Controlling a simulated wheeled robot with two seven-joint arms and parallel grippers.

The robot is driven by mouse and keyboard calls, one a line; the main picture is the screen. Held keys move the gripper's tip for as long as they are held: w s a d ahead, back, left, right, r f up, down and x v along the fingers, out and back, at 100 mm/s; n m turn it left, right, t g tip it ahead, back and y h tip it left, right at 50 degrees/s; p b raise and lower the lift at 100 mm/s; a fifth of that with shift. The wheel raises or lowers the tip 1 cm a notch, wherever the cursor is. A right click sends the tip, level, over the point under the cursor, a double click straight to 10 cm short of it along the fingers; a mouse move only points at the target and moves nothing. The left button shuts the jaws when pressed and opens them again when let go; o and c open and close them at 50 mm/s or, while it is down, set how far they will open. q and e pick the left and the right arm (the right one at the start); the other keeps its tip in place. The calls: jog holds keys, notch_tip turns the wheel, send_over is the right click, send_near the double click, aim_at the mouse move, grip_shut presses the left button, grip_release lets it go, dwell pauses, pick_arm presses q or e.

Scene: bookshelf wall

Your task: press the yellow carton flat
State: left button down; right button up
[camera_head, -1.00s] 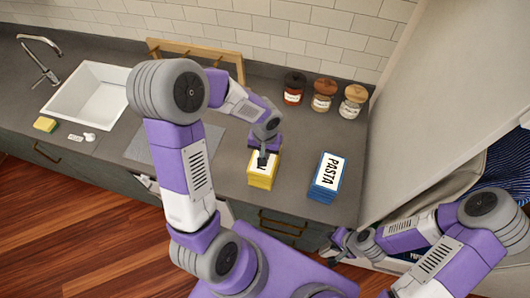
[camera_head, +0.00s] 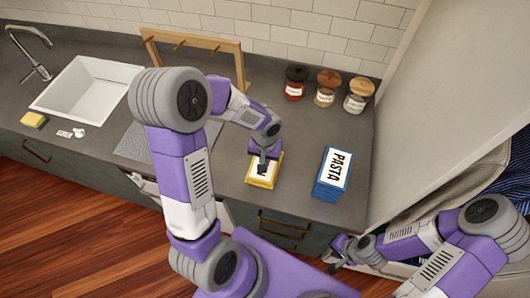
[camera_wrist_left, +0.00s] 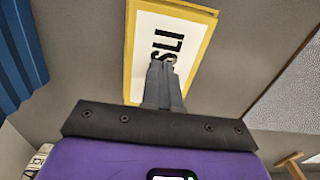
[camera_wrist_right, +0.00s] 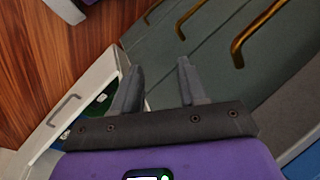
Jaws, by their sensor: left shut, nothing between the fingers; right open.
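The yellow carton (camera_head: 261,180) lies low on the counter in front of the wooden rack, its white label facing up. It also shows in the left wrist view (camera_wrist_left: 143,40), where part of its dark lettering is visible. My left gripper (camera_head: 262,166) points down onto the top of the carton, fingers together and empty. In the left wrist view its fingertips (camera_wrist_left: 160,68) cover part of the label and appear to touch it. My right gripper (camera_wrist_right: 157,72) is open and empty, well away from the carton, low in front of the counter's drawers.
A blue pasta carton (camera_head: 332,174) stands to the right of the yellow one. Three lidded jars (camera_head: 327,88) stand behind it. The sink (camera_head: 85,88), a sponge (camera_head: 34,120) and the wooden rack (camera_head: 195,42) are to the left and back. Counter between the cartons is clear.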

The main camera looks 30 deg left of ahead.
pick_arm(q)
jog(key=shift+f, duration=0.4)
jog(key=shift+s, duration=0.1)
jog(key=shift+r, duration=0.15)
notch_tip(320, 180, up, 5)
jog(key=p, duration=0.3)
notch_tip(320, 180, up, 9)
jog(key=shift+p, duration=0.4)
